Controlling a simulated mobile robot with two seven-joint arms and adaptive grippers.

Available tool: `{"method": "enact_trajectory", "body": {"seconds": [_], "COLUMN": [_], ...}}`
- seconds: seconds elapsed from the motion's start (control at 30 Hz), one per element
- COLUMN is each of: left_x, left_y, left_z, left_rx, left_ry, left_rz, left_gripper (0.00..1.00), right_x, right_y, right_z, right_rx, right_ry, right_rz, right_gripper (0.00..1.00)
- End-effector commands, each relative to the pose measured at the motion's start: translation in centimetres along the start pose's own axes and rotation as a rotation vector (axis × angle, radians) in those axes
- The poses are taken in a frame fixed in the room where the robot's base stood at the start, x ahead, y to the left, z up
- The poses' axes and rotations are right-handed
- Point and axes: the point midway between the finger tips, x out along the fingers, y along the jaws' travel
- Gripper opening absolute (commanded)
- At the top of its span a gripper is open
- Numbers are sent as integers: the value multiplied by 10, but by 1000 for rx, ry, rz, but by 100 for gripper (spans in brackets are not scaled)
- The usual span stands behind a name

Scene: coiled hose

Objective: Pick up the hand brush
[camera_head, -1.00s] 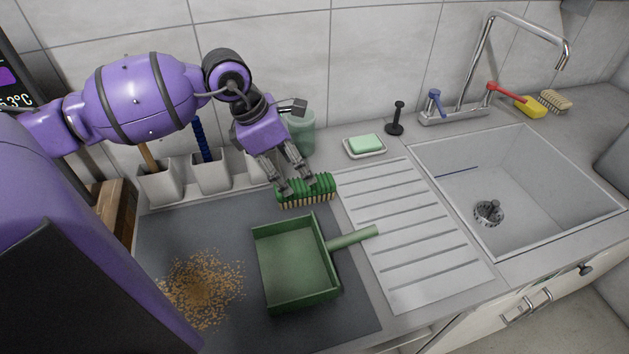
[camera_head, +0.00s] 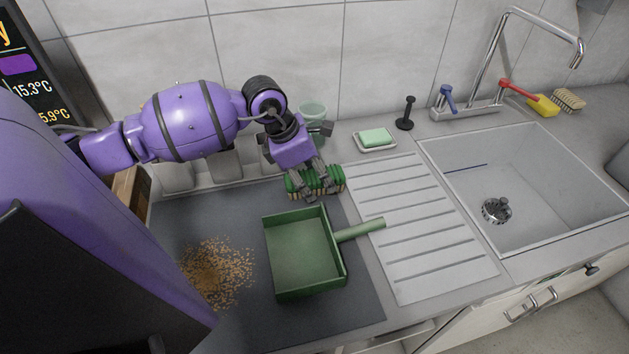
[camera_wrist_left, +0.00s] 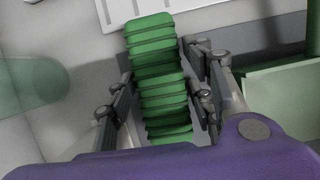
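The hand brush (camera_head: 333,180), green with pale bristles, lies at the back edge of the dark mat, behind the green dustpan (camera_head: 304,252). My left gripper (camera_head: 318,190) is down at the brush, with one finger on each side of it. In the left wrist view the brush's ribbed green body (camera_wrist_left: 163,85) runs between the two fingers of my left gripper (camera_wrist_left: 165,100). Narrow gaps seem to show beside the brush, so the fingers look open around it. The fingers hide part of the brush in the head view. My right gripper is not in view.
Crumbs (camera_head: 216,272) lie on the dark mat (camera_head: 345,320) left of the dustpan. White holders (camera_head: 224,165) and a greenish glass (camera_head: 313,113) stand behind my left gripper. A soap dish (camera_head: 375,143), ribbed drainboard (camera_head: 425,230) and sink (camera_head: 520,185) are to the right.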

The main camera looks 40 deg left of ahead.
Motion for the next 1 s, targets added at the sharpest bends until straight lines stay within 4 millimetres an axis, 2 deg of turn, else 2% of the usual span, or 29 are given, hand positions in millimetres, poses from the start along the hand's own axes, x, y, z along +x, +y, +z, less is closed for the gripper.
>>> {"method": "enact_trajectory", "body": {"seconds": [0.03, 0.2, 0.27, 0.5, 0.67, 0.83, 1.0], "left_x": [0, 0, 0, -1, -9, -32, -69], "left_y": [0, 0, 0, 0, 1, 0, -32], "left_z": [0, 0, 0, 0, 4, 13, 19], "left_rx": [0, 0, 0, 0, 0, 3, 7], "left_ry": [0, 0, 0, -1, -2, 0, 1], "left_rz": [0, 0, 0, 1, 1, 2, 3], "left_gripper": [37, 15, 10, 10, 10, 10, 10], "right_x": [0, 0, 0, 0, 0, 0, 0], "right_y": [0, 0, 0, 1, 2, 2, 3], "right_z": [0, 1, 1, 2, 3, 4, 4], "right_rx": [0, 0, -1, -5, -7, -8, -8], "right_ry": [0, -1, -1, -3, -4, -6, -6], "right_rz": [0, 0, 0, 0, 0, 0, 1], "right_gripper": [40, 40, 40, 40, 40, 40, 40]}}
